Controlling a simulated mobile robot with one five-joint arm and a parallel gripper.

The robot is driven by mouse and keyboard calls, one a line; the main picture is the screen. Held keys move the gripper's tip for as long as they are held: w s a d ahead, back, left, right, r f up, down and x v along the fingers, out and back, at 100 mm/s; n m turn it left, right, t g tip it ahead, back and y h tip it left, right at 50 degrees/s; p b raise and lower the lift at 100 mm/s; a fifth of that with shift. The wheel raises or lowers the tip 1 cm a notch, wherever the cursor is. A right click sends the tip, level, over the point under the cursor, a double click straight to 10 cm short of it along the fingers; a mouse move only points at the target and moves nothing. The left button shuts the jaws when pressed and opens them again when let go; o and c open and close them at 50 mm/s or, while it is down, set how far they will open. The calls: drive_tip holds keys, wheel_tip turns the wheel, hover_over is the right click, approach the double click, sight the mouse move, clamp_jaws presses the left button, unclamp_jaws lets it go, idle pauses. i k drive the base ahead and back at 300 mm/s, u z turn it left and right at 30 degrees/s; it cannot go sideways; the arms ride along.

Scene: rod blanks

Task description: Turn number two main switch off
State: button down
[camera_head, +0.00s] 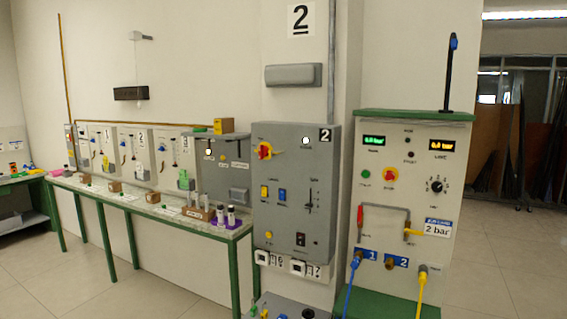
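The grey number two panel (291,228) is mounted on the wall, with a "2" label at its top right and a large "2" sign (300,19) above it. My gripper is not in view.
A green-legged bench (160,213) with small items runs along the left wall. Floor is clear at lower left.

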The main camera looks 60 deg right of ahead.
sight(263, 151)
drive_tip(key=z, duration=0.25)
drive_tip(key=i, duration=1)
drive_tip(key=u, duration=0.05)
